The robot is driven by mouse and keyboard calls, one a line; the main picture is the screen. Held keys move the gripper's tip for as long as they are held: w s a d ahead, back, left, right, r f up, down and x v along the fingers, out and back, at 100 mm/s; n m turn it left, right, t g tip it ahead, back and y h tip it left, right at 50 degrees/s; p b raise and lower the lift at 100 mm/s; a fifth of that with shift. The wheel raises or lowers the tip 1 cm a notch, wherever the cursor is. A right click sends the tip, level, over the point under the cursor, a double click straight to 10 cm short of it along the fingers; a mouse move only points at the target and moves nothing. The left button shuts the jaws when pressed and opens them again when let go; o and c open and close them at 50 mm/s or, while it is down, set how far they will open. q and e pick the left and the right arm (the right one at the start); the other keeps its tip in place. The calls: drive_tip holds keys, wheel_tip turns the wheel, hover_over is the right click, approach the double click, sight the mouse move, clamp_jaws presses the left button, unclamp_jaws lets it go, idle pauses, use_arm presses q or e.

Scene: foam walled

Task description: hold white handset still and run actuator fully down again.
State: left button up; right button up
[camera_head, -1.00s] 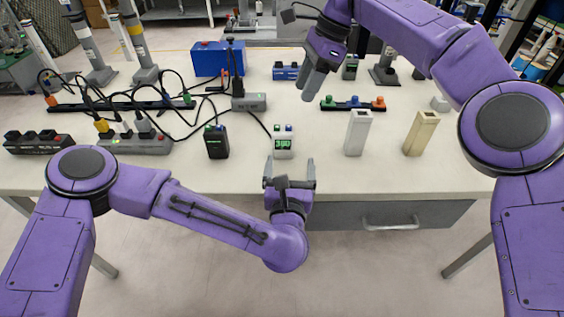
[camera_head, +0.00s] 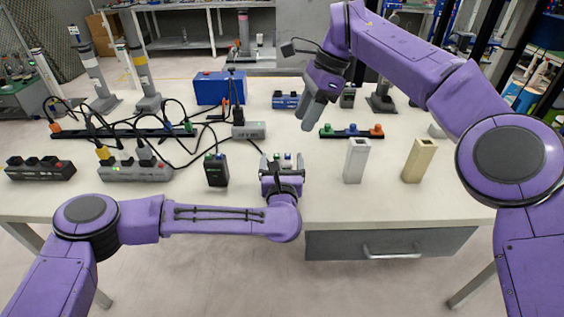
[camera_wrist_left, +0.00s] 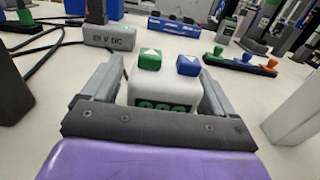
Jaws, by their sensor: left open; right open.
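The white handset (camera_head: 284,164) stands upright near the front of the table, partly hidden by my left gripper (camera_head: 281,168). In the left wrist view the handset (camera_wrist_left: 166,76) has a green up-arrow button (camera_wrist_left: 150,60) and a blue down-arrow button (camera_wrist_left: 188,66) on top, with a green display partly covered. My left gripper's fingers lie on either side of it, open, with a gap visible. My right gripper (camera_head: 313,112) is open and empty above the table, behind and right of the handset. Which column is the actuator I cannot tell; one grey column (camera_head: 144,75) has a yellow band.
A black handset (camera_head: 216,170) stands left of the white one. White (camera_head: 355,162) and beige (camera_head: 419,160) posts stand to the right. A grey power box (camera_head: 249,131), a button strip (camera_head: 351,132) and a blue box (camera_head: 219,89) are behind. Cables and power strips (camera_head: 134,171) crowd the left.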

use_arm(q)
drive_tip(key=c, duration=1.1)
drive_tip(key=shift+c, duration=0.2)
use_arm(e)
clamp_jaws()
drive_tip(key=shift+r, duration=0.1)
idle(0.4)
